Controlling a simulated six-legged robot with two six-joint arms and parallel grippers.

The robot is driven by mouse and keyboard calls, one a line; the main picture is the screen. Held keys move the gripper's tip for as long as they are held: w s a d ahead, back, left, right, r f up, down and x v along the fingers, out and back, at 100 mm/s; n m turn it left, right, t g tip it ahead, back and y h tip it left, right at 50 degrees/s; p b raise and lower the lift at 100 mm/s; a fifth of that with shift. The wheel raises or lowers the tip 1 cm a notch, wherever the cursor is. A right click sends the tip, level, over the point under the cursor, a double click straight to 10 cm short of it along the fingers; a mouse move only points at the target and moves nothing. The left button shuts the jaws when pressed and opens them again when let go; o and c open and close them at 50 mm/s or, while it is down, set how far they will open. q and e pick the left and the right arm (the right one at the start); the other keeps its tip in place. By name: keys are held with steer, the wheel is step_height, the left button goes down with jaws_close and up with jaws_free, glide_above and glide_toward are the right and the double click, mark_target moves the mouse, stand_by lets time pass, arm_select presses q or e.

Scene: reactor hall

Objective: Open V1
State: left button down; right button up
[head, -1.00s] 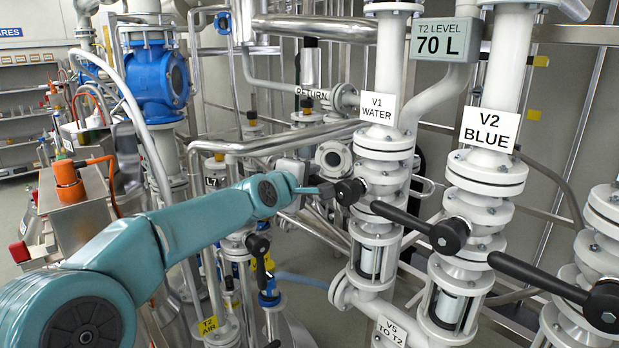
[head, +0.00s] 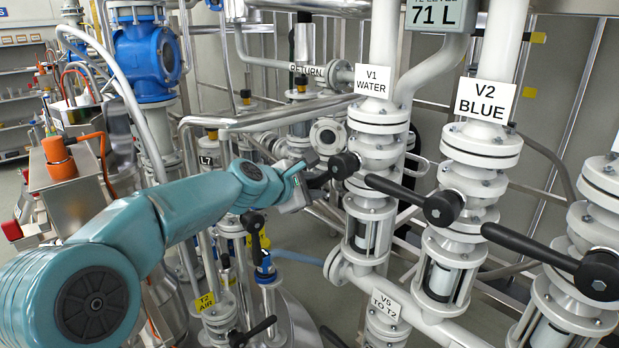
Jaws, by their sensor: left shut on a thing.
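Valve V1 (head: 376,150) is a white flanged valve on a vertical pipe, under a sign reading "V1 WATER" (head: 372,81). Its black handle (head: 345,165) has a round hub on the valve's left side, and its lever points left and slightly down. My left gripper (head: 313,174) is shut on this lever, close to the hub. The gripper hides part of the lever. My right gripper is not in view.
Valve V2 (head: 480,150), signed "V2 BLUE", stands to the right, its black lever (head: 400,195) reaching left in front of V1. Another black-levered valve (head: 598,275) is at the far right. The V5 pipe (head: 385,315) is below. Pipes and a blue valve body (head: 146,60) crowd the left.

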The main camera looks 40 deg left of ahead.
arm_select(q)
steer(key=shift+s+d+f+n+h, duration=0.1)
steer(key=shift+d+f+n+h, duration=0.35)
steer(key=shift+f, duration=0.25)
steer(key=c, duration=1)
jaws_free()
steer(key=shift+c, duration=0.2)
steer(key=shift+o, duration=0.5)
steer(key=shift+s+r, duration=0.1)
steer(key=shift+r, duration=0.15)
steer(key=shift+s+r, duration=0.15)
steer(key=shift+s, duration=0.15)
steer(key=b+v, duration=0.1)
steer(key=v, duration=1.4)
steer(key=shift+s+r+b, duration=0.2)
steer(key=shift+s+b, duration=0.05)
steer(key=shift+b, duration=0.1)
